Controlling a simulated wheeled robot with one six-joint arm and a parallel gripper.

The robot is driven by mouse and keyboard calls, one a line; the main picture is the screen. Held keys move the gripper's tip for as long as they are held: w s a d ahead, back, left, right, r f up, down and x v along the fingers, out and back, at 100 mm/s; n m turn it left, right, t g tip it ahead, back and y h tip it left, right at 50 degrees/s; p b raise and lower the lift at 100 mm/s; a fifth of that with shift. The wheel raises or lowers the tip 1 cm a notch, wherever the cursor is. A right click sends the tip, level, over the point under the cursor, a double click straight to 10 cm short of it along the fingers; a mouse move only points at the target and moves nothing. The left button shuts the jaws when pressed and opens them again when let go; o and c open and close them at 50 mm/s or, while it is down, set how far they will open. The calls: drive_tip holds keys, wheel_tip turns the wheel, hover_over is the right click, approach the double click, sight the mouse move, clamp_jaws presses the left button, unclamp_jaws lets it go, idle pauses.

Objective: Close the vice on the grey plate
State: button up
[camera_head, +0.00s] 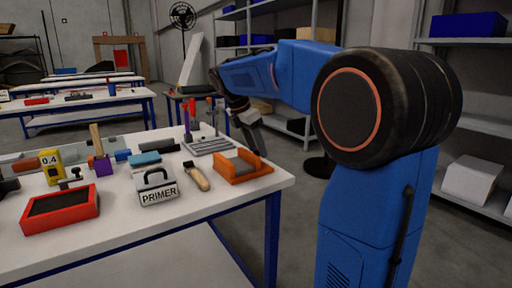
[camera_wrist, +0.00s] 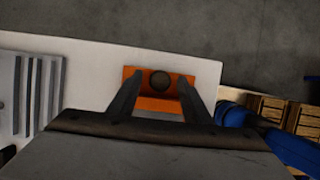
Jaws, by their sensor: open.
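The orange vice (camera_head: 260,171) sits on the white table near its right corner, with the grey plate (camera_head: 240,162) between its raised orange sides. In the wrist view the vice (camera_wrist: 135,76) lies ahead of my gripper (camera_wrist: 158,84), with a dark round knob (camera_wrist: 160,80) on it. My gripper is open, its two fingers apart on either side of the knob. In the head view my gripper (camera_head: 260,150) hangs just behind the vice. Whether a finger touches the vice, and whether its jaws meet the plate, I cannot tell.
A grey slotted rack (camera_head: 208,146) stands behind the vice, with upright red- and purple-handled tools by it. The table's right edge is close.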

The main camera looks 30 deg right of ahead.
drive_tip(key=c, duration=1)
drive_tip(key=shift+w+m+g, duration=0.1)
drive_tip(key=shift+m+g, duration=0.5)
drive_tip(key=shift+m, duration=0.9)
drive_tip(key=o, duration=1)
drive_tip(key=shift+r, duration=0.1)
drive_tip(key=v, duration=1.7)
drive_tip(key=shift+r, duration=0.1)
